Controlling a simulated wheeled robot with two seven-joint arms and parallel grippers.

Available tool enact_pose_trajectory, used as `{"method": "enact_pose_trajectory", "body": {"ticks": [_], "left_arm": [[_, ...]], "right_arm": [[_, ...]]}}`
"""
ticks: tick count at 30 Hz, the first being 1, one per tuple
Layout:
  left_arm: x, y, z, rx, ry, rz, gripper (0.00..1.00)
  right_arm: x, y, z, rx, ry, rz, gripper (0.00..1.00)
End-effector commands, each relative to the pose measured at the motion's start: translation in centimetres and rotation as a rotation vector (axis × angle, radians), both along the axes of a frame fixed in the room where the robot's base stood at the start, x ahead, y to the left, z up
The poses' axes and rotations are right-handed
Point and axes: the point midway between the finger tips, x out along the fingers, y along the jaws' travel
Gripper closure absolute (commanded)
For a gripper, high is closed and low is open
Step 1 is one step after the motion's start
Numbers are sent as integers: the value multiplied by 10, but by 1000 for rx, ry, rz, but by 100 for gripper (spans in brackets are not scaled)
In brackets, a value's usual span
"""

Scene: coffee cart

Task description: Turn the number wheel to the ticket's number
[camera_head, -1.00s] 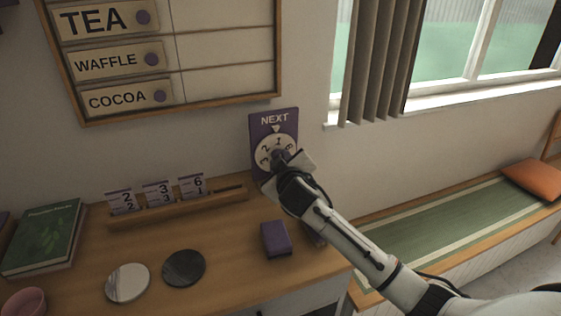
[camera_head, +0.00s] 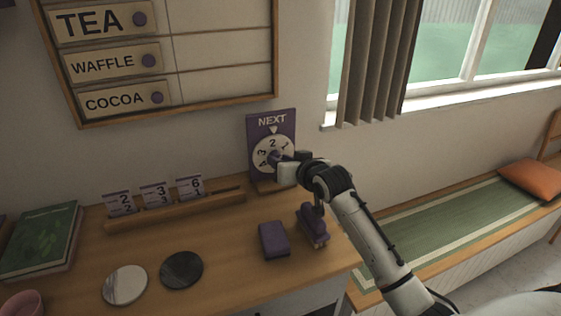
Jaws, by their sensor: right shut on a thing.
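The number wheel (camera_head: 262,152) is a white dial on a purple upright board (camera_head: 285,124) marked NEXT, with a pointer above the dial. The 2 is at the top under the pointer, with 3 to its left and 1 to its right. My right gripper (camera_head: 279,160) is shut on the wheel's knob at the dial's middle and hides the lower right of the dial. Ticket cards (camera_head: 154,193) stand in a wooden rail (camera_head: 172,213), their large numbers reading 2, 3 and 6 from left to right. My left gripper is not in view.
A purple block (camera_head: 273,240) and a purple stapler-like object (camera_head: 312,226) lie on the counter below the wheel. A white coaster (camera_head: 125,286), a dark coaster (camera_head: 182,270), a green book (camera_head: 40,238) and a pink cup (camera_head: 24,302) are at the left. A menu board hangs above.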

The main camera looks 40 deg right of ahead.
Motion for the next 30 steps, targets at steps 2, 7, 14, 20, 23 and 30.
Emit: {"method": "enact_pose_trajectory", "body": {"ticks": [2, 7, 14, 20, 23, 30], "left_arm": [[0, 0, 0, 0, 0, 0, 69], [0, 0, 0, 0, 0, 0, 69], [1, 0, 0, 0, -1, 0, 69], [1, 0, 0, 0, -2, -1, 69], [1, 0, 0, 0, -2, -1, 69], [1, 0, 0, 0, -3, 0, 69]], "right_arm": [[-1, -1, -1, 29, -4, 0, 97], [0, 0, -1, 69, -14, 0, 97], [0, 0, -2, 85, -18, 1, 97], [-1, 0, -2, 85, -16, 0, 97], [-1, 0, -2, 85, -16, 0, 71], [0, 0, -1, 84, -18, 0, 56]]}}
